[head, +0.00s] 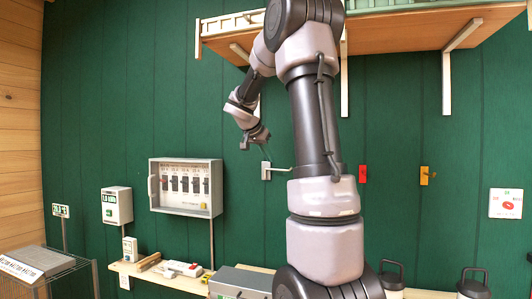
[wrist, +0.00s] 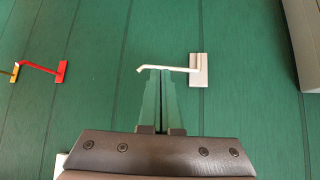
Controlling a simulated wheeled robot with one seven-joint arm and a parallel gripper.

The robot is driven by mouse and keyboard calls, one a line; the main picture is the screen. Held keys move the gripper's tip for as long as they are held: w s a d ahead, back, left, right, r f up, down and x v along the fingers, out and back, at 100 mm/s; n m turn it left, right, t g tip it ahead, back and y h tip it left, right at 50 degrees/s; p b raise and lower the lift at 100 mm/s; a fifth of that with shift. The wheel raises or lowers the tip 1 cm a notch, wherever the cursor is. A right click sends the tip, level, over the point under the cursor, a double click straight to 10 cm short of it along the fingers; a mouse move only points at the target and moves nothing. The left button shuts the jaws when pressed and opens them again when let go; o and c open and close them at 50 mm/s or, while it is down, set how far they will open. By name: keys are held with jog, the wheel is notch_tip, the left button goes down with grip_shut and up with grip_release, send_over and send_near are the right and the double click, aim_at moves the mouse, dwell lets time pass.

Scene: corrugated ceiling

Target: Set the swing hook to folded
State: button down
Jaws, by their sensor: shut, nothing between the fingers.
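A white swing hook (head: 266,171) is on the green wall, its thin arm reaching out to the right of its plate in the head view. In the wrist view the same white hook (wrist: 198,71) has its arm pointing left, with a bent tip. My gripper (head: 259,137) is just above the white hook in the head view. In the wrist view my gripper (wrist: 160,72) is shut and empty, its fingertips overlapping the hook's arm; whether they touch it I cannot tell. A red hook (head: 362,174) and a yellow hook (head: 424,176) are further right in the head view.
A grey breaker panel (head: 186,187) is on the wall left of the hook. A shelf on brackets (head: 385,37) hangs overhead. A bench (head: 171,280) with boxes and tools runs below. The wall between the hooks is bare.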

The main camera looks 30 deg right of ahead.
aim_at(283, 170)
jog(key=w+d+f, duration=0.3)
jog(key=d+f, duration=0.1)
jog(key=d, duration=0.2)
jog(key=shift+w+d+f, duration=0.15)
jog(key=shift+w+d, duration=0.1)
jog(key=shift+d, duration=0.1)
jog(key=shift+d+n+t+y, duration=0.3)
jog(key=shift+d+n+t, duration=0.2)
jog(key=shift+d+n, duration=0.2)
jog(key=shift+w+d, duration=0.3)
jog(key=shift+d, duration=0.25)
